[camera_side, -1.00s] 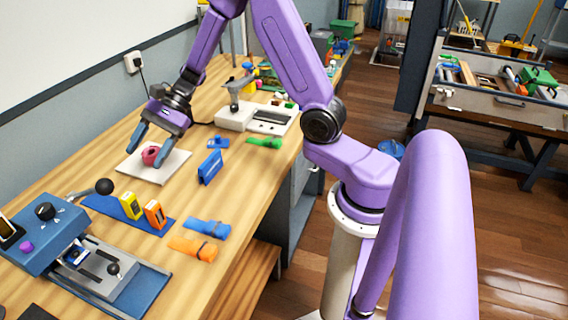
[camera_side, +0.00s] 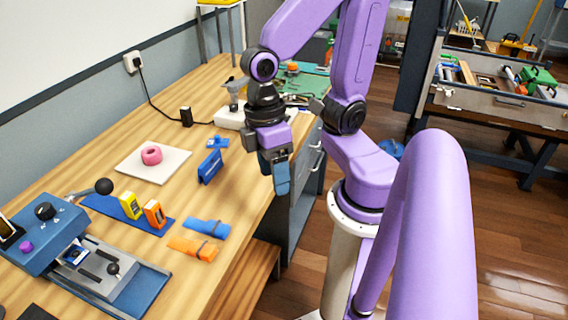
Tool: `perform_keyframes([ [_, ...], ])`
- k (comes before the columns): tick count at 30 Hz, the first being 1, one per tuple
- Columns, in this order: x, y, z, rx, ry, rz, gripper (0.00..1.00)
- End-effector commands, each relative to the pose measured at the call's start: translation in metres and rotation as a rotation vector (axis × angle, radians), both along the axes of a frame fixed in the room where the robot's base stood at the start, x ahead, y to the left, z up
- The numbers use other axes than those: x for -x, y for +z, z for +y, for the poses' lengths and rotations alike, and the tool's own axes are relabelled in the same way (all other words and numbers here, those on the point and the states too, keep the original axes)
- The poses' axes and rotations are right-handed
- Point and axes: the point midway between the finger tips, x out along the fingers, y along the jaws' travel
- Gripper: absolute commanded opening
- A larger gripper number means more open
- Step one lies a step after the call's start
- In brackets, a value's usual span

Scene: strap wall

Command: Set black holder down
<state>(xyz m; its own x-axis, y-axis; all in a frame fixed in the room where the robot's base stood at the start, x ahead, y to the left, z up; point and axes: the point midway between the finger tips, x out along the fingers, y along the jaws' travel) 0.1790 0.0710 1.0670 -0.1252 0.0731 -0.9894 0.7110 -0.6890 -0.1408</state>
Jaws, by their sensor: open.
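A small black block (camera_side: 186,117), which looks like the black holder, stands upright on the far left part of the wooden bench (camera_side: 235,190), near the wall and beside a black cable. My gripper (camera_side: 275,180) points down over the right edge of the bench, well to the right of the block. Its blue fingers are open and overlap in this view. I see nothing held between them.
A pink ring (camera_side: 151,154) sits on a white plate (camera_side: 168,170). Blue parts (camera_side: 209,167), yellow (camera_side: 131,206) and orange (camera_side: 154,214) blocks, rolled straps (camera_side: 207,229) and a blue-grey machine (camera_side: 85,262) occupy the bench. Bare wood lies between them.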

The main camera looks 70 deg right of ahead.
Motion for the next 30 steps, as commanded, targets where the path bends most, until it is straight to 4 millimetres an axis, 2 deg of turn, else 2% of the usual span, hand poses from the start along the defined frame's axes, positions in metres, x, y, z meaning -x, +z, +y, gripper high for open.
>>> perform_keyframes([
  [3, 0.01, 0.003, -0.01, 0.015, 0.162, -0.082, 0.62],
  [9, 0.015, 0.005, -0.017, 0.027, 0.286, -0.149, 0.62],
  [30, 0.015, 0.005, -0.018, 0.029, 0.293, -0.152, 0.62],
])
